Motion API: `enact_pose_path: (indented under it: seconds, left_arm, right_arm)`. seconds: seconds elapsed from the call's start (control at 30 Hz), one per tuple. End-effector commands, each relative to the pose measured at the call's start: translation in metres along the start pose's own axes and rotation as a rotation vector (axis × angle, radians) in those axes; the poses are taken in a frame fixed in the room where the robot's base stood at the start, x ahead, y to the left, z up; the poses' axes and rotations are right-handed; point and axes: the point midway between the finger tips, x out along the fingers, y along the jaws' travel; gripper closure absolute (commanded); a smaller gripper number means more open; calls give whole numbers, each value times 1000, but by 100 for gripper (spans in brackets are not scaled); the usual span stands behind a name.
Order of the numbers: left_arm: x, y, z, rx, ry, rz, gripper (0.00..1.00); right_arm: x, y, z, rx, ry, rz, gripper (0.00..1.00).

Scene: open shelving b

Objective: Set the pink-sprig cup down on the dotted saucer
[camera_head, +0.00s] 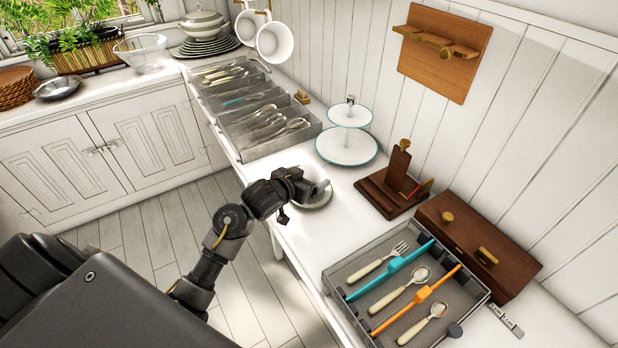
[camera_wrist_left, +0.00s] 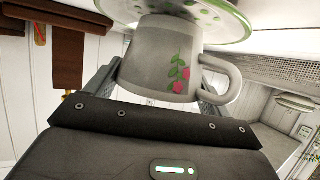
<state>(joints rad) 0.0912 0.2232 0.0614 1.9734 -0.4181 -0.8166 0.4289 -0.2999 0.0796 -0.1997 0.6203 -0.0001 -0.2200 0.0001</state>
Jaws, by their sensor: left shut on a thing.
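The pink-sprig cup (camera_wrist_left: 165,62) is grey-white with pink flowers, green leaves and a handle at the right in the left wrist view. My left gripper (camera_head: 316,187) is shut on it, with a finger on each side of its body. The dotted saucer (camera_wrist_left: 237,22) has green dots and a green rim and lies right at the cup's far end in the wrist view. In the head view the saucer (camera_head: 322,205) is on the white counter, partly hidden under my gripper and the cup. I cannot tell whether cup and saucer touch. My right gripper is not in view.
A two-tier stand (camera_head: 346,150) is behind the saucer. A grey cutlery tray (camera_head: 262,140) is at the left, another tray (camera_head: 350,318) with spoons and a fork in front. A wooden stand (camera_head: 392,190) and wooden box (camera_head: 475,240) are to the right. Bare counter surrounds the saucer.

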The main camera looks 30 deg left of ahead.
Motion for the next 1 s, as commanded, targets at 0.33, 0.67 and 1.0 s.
enact_pose_path:
  seconds: [0.33,0.67,1.0]
  left_arm:
    - [2,0,4,0,1,1,45]
    - [2,0,5,0,0,1,0]
    - [-20,0,-1,3,0,0,0]
  right_arm:
    - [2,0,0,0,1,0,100]
    - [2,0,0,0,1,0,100]
    - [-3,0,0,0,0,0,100]
